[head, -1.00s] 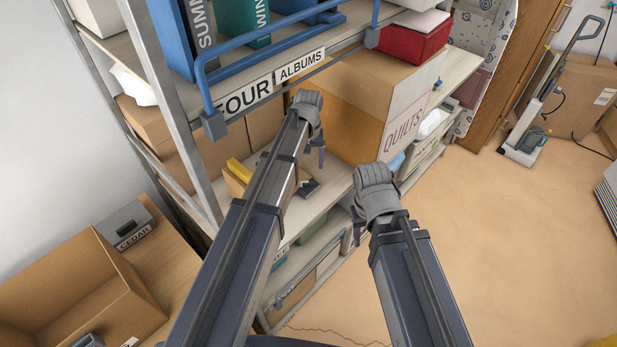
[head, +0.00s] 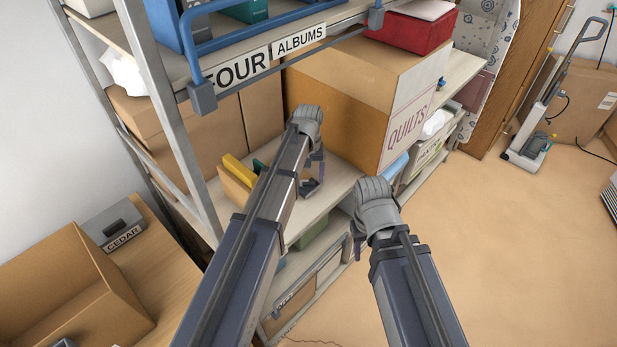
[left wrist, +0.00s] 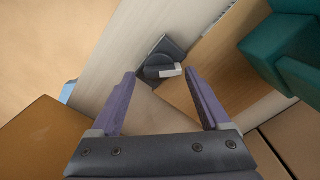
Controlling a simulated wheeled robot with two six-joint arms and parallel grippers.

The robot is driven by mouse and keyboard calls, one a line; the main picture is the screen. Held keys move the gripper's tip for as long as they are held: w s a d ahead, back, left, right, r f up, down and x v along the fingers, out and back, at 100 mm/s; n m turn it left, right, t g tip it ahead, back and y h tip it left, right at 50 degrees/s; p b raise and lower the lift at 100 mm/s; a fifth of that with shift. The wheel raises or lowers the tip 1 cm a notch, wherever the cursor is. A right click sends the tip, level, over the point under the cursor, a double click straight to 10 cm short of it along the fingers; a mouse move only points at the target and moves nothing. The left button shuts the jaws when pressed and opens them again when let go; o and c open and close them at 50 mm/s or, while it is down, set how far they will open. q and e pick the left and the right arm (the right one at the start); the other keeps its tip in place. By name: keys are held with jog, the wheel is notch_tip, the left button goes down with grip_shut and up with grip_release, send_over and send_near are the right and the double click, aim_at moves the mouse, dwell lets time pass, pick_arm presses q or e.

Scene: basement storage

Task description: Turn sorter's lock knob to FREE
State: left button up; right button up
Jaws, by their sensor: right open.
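The lock knob (left wrist: 160,68) shows in the left wrist view as a dark grey round piece with a pale lever on a dark plate. The plate lies beside a brown wooden part (left wrist: 215,62), probably the sorter. No FREE mark is readable. My left gripper (left wrist: 160,76) is open, its purple fingers apart on either side of the knob's line, with the knob seen between and just beyond the tips; contact cannot be told. In the head view the left gripper (head: 318,170) is over the shelf, its arm covering part of the sorter (head: 236,181). My right gripper (head: 356,243) is open and empty, in front of the shelf.
A large QUILTS box (head: 345,95) stands right behind the left gripper. Above is an upper shelf with a blue rail (head: 270,32). Teal blocks (left wrist: 275,50) are at the right in the wrist view. Open floor (head: 510,240) lies to the right.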

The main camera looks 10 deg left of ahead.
pick_arm(q)
grip_shut()
dwell(0.4)
jog(key=shift+m, duration=0.4)
jog(key=m, duration=0.4)
jog(key=shift+d, duration=0.15)
jog(key=m, duration=0.4)
jog(key=shift+d, duration=0.1)
jog(key=m, duration=0.5)
jog(key=shift+s, duration=0.15)
jog(key=shift+s+d+m, duration=0.1)
jog(key=shift+m, duration=2.2)
